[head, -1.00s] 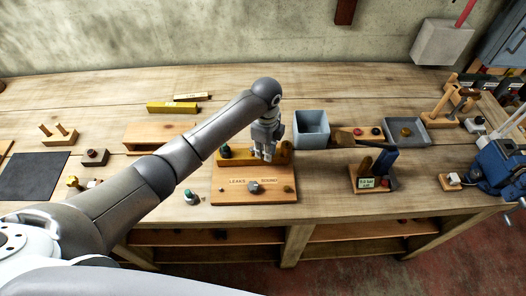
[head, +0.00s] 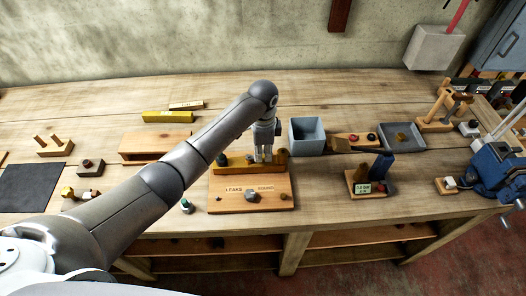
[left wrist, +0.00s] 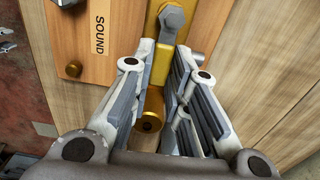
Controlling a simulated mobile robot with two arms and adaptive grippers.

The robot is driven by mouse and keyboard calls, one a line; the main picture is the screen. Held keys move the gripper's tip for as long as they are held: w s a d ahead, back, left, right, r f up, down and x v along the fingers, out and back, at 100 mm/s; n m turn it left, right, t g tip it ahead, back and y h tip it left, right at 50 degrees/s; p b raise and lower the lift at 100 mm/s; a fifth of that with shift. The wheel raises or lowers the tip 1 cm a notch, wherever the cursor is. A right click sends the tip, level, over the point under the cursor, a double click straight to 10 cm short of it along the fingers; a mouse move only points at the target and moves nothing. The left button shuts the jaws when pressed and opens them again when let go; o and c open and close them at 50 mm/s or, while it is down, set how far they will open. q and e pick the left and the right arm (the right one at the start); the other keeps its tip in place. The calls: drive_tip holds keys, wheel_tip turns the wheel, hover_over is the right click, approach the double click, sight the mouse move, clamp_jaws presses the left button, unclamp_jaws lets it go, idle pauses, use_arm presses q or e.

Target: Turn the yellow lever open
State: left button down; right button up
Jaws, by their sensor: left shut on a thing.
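A wooden board (head: 228,203) marked LEAKS and SOUND lies on the bench, with a raised bar (head: 235,161) along its back. My left gripper (head: 263,158) reaches down at the right part of that bar and hides much of it in the head view. In the left wrist view the yellow lever (left wrist: 159,68) lies between the two fingers of my left gripper (left wrist: 163,60), which are shut on it. A grey bolt head (left wrist: 171,18) sits on the yellow metal beyond the fingertips. A brass round end (left wrist: 148,122) shows between the fingers. My right gripper is not in view.
A grey bin (head: 307,136) stands right of the board, with a shallow grey tray (head: 398,146) beyond. A small block with a label (head: 365,187) and a blue vise (head: 497,170) are further right. A wooden open box (head: 150,145) stands to the left.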

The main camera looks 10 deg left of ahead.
sight(263, 155)
use_arm(q)
drive_tip(key=shift+w+r, duration=0.1)
drive_tip(key=c, duration=1.4)
unclamp_jaws()
wheel_tip(263, 155, up, 12)
drive_tip(key=shift+f, duration=0.1)
